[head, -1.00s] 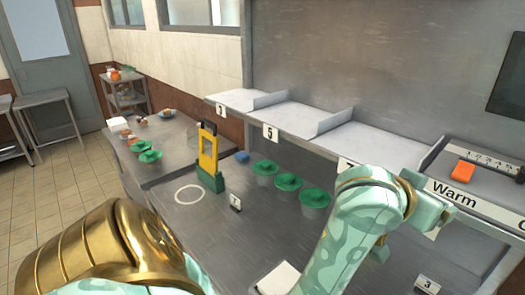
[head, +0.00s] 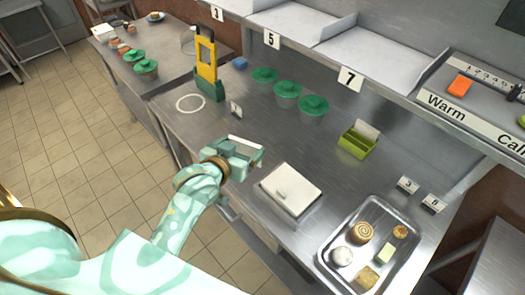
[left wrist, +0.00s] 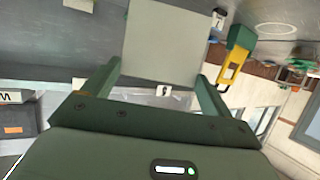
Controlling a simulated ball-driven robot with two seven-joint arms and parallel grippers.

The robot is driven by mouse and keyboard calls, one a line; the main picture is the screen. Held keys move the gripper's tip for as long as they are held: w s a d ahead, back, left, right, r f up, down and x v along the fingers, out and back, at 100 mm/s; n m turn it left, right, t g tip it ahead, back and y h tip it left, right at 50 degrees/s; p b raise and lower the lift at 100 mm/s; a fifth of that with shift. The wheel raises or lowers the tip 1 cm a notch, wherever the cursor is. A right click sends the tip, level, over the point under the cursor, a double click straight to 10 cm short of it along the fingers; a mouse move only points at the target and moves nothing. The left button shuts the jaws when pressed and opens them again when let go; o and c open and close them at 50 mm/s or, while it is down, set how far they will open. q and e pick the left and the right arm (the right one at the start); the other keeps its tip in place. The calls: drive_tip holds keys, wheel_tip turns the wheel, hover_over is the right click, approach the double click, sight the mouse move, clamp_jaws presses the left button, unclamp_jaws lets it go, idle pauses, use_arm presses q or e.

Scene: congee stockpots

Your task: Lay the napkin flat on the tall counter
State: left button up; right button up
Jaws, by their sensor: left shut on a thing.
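My left gripper (head: 245,150) is shut on a pale, flat square piece, which I take to be the napkin (left wrist: 163,42). In the left wrist view the piece sticks out between the two green fingers. In the head view only a thin pale strip of it shows at the gripper. The gripper is over the front edge of the grey metal counter (head: 215,125), left of a white square board (head: 291,189). I cannot tell the height of the gripper above the counter. My right gripper is not in view.
Green-lidded pots (head: 287,93) stand in a row behind. A yellow and green stand (head: 207,65) is at the back left, beside a white ring. A green box (head: 357,141) and a metal tray (head: 328,243) with food are on the right. Bare counter lies between.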

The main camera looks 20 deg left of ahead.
use_arm(q)
drive_tip(key=shift+s+a+f, duration=0.15)
drive_tip(key=shift+a+f, duration=0.55)
drive_tip(key=shift+f, duration=0.35)
drive_tip(key=w+a+f+b, duration=0.2)
drive_tip(key=w+f, duration=0.1)
drive_tip(key=f, duration=0.1)
drive_tip(key=w+a+f+b, duration=0.2)
drive_tip(key=w+f, duration=0.2)
drive_tip(key=w+a+f+b, duration=0.2)
drive_tip(key=w+f, duration=0.2)
drive_tip(key=shift+a+f+b, duration=0.1)
drive_tip(key=shift+f+b, duration=0.15)
drive_tip(key=shift+b, duration=0.05)
drive_tip(key=shift+w+r, duration=0.1)
drive_tip(key=o, duration=0.8)
